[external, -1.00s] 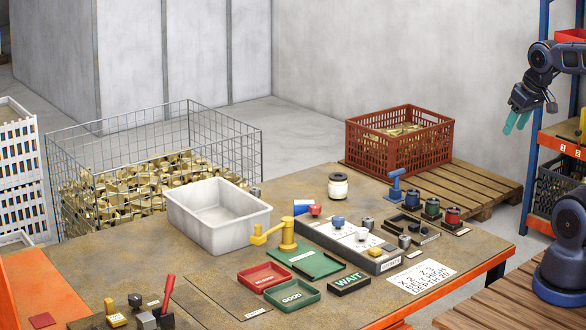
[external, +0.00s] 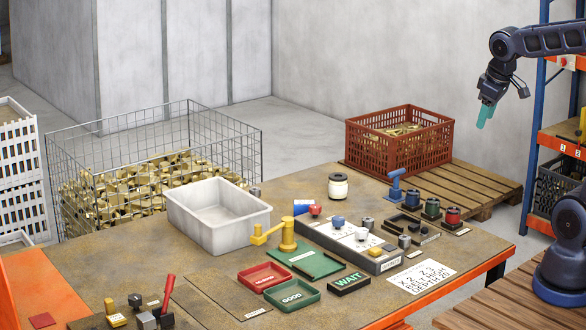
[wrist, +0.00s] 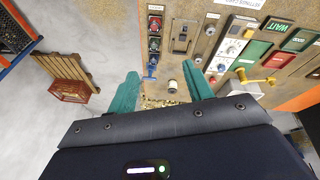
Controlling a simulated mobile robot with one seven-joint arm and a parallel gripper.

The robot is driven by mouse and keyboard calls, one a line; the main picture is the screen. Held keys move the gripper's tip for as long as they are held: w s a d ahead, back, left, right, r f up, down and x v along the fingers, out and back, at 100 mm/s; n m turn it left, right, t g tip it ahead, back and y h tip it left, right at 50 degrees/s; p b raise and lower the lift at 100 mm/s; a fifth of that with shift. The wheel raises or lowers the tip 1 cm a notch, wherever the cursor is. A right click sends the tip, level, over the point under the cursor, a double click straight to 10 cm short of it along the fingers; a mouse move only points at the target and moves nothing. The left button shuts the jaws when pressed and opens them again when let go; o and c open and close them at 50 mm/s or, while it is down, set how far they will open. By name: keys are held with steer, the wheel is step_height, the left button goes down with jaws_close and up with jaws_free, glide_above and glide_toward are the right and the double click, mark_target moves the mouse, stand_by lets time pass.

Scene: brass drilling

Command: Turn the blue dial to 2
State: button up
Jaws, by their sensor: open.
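The blue dial (external: 338,221) sits on the white-topped control panel (external: 322,236), between a red knob (external: 315,210) and a white knob (external: 362,236). Its pointer and number marks are too small to read. The panel also shows at the upper right of the wrist view (wrist: 236,46). My gripper (external: 485,116), with teal fingers, hangs in the air well above and to the right of the panel. In the wrist view its fingers (wrist: 162,70) are spread apart with nothing held between them.
A blue clamp-like tool (external: 396,186) and several coloured spools (external: 432,208) stand right of the panel. A jar (external: 338,186) is behind it. A yellow lever (external: 287,236), a white bin (external: 218,238) and small trays are left and in front. A red crate (external: 398,150) is behind the table.

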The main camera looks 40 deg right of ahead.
steer(key=w+a+f+n, duration=0.1)
steer(key=w+a+n, duration=0.35)
steer(key=w, duration=0.35)
steer(key=n+g, duration=0.4)
steer(key=n, duration=0.6)
glide_above(338, 218)
step_height(338, 218, down, 18)
steer(key=r, duration=0.1)
steer(key=shift+y, duration=0.3)
step_height(338, 218, down, 11)
steer(key=shift+d+r, duration=0.1)
steer(key=shift+r, duration=0.05)
steer(key=c, duration=1)
